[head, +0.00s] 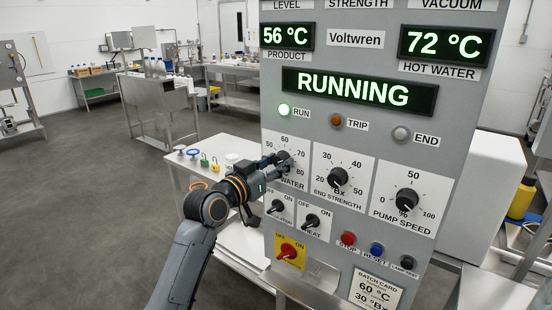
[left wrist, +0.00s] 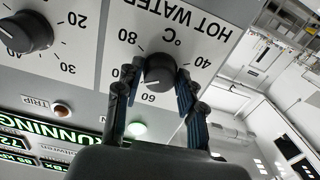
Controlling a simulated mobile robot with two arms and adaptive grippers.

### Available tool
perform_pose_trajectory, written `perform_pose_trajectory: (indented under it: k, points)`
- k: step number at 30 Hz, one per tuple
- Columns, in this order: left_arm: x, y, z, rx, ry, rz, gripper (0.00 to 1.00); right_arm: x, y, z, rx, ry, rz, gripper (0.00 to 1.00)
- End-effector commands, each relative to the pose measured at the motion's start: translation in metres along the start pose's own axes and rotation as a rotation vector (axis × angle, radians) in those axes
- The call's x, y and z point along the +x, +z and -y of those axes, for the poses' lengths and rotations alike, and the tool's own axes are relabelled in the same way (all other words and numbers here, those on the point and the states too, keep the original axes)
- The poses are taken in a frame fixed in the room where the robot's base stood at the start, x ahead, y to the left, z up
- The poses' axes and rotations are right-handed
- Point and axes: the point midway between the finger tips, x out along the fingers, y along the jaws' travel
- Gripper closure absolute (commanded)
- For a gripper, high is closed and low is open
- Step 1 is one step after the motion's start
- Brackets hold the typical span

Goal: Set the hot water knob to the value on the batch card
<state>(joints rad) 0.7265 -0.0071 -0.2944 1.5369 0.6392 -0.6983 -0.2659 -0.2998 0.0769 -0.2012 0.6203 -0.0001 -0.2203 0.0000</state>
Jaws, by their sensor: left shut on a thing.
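The hot water knob (left wrist: 160,70) is round and black, on a white dial plate marked in °C. In the left wrist view its pale pointer mark faces down, close to the 60 label. My left gripper (head: 285,161) is at this knob and hides most of it in the head view. In the left wrist view the left gripper's two fingers (left wrist: 158,88) are closed on opposite sides of the knob. The batch card (head: 378,291) at the panel's lower right reads 60 °C and 30 °Bx. My right gripper is not in view.
The grey panel (head: 258,90) shows RUNNING, product 56 °C and hot water 72 °C. The end strength knob (head: 337,178) and pump speed knob (head: 408,201) sit to the right. Small switches and a red rotary switch (head: 289,251) lie below my gripper. A side table (head: 240,143) stands behind.

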Motion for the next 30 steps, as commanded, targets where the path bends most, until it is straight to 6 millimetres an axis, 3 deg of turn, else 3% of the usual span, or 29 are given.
perform_pose_trajectory:
  k: [15, 30]
  points:
    - [0.000, -0.004, 0.000, -0.492, -0.001, -0.001, 0.93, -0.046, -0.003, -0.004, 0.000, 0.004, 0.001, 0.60]
    - [0.000, -0.003, 0.000, -0.880, -0.001, -0.002, 0.93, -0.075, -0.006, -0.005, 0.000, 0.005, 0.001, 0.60]
